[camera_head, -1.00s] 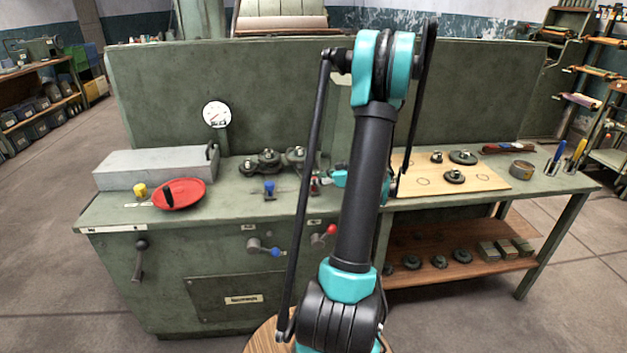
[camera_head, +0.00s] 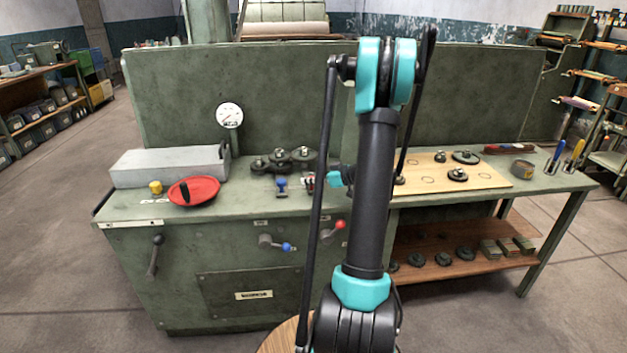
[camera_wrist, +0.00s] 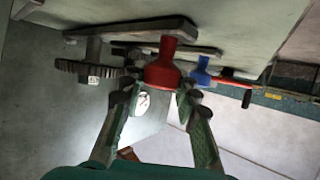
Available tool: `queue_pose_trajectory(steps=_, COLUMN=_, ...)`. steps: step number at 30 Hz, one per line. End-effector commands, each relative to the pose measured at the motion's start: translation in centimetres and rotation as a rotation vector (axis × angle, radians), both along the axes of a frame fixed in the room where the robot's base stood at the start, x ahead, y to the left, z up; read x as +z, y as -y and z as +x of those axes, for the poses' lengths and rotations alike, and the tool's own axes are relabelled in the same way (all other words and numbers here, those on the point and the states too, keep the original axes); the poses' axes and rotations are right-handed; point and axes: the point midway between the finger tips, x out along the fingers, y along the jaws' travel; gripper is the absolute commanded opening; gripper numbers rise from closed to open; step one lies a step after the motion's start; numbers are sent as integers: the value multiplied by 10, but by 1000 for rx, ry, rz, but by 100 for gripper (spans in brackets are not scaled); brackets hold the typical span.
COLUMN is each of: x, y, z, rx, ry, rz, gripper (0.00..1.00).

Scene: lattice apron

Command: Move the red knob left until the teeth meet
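In the wrist view a red knob (camera_wrist: 163,70) sits between the fingertips of my gripper (camera_wrist: 160,90), which appear closed around its sides. In the head view my gripper (camera_head: 318,180) is partly hidden by my arm, and only a little red shows there. A toothed gear (camera_wrist: 88,69) hangs at the left of the wrist view, under a plate. In the head view several dark gears (camera_head: 280,158) stand on the bench behind a blue knob (camera_head: 281,184). The blue knob is also beyond the red one in the wrist view (camera_wrist: 202,74). Whether teeth touch is too small to tell.
Red-ended (camera_head: 340,225) and blue-ended (camera_head: 286,247) levers project from the front panel. A wooden board (camera_head: 425,180) with round parts lies at right.

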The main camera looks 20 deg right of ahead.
Motion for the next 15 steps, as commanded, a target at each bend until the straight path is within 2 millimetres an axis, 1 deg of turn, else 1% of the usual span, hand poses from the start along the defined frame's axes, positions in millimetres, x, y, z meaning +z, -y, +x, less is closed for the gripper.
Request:
queue_pose_trajectory(steps=1, x=0, y=1, z=0, rx=-1, ry=0, rz=1, gripper=36)
queue_pose_trajectory(steps=3, x=0, y=0, z=0, rx=-1, ry=0, rz=1, gripper=45)
queue_pose_trajectory(steps=5, x=0, y=0, z=0, rx=-1, ry=0, rz=0, gripper=52)
queue_pose_trajectory(steps=15, x=1, y=2, z=-3, rx=-1, ry=0, rz=0, gripper=52)
